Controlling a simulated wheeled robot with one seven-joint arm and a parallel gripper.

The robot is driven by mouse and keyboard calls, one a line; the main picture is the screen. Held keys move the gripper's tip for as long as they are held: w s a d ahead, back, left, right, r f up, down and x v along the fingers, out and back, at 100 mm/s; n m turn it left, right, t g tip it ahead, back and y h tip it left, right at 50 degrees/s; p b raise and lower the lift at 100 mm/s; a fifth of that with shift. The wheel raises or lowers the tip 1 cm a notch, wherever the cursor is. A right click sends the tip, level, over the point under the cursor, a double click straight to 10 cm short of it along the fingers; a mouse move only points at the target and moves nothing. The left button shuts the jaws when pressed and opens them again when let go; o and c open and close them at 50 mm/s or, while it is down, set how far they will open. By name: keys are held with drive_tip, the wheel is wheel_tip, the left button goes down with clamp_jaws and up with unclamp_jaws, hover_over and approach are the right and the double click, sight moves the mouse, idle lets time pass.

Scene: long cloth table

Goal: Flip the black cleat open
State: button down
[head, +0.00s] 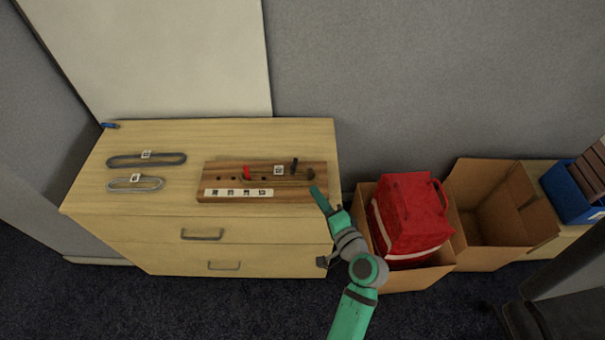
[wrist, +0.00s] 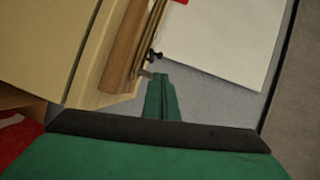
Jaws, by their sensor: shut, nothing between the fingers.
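A wooden board (head: 228,173) lies on the dresser top, and its edge shows in the wrist view (wrist: 126,45). A small black upright part (head: 294,165), which looks like the black cleat, stands near the board's right end. Another small dark piece (head: 310,173) sits at the right end, close to my gripper (head: 314,188). In the wrist view a black part (wrist: 155,55) shows just beyond my gripper (wrist: 160,77). My gripper is shut and empty at the board's right edge. I cannot tell whether it touches the dark piece.
A red cleat (head: 246,172) and a white label strip (head: 238,193) are on the board. Two looped cords (head: 146,160) (head: 136,184) lie at left on the dresser (head: 130,137). A red bag (head: 408,215) in a cardboard box and an open box (head: 500,205) stand at right.

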sight(294, 167)
drive_tip(key=shift+w, duration=0.1)
drive_tip(key=x, duration=0.9)
drive_tip(key=shift+w+a+f, duration=0.15)
drive_tip(key=shift+w+a, duration=0.05)
drive_tip(key=shift+w, duration=0.15)
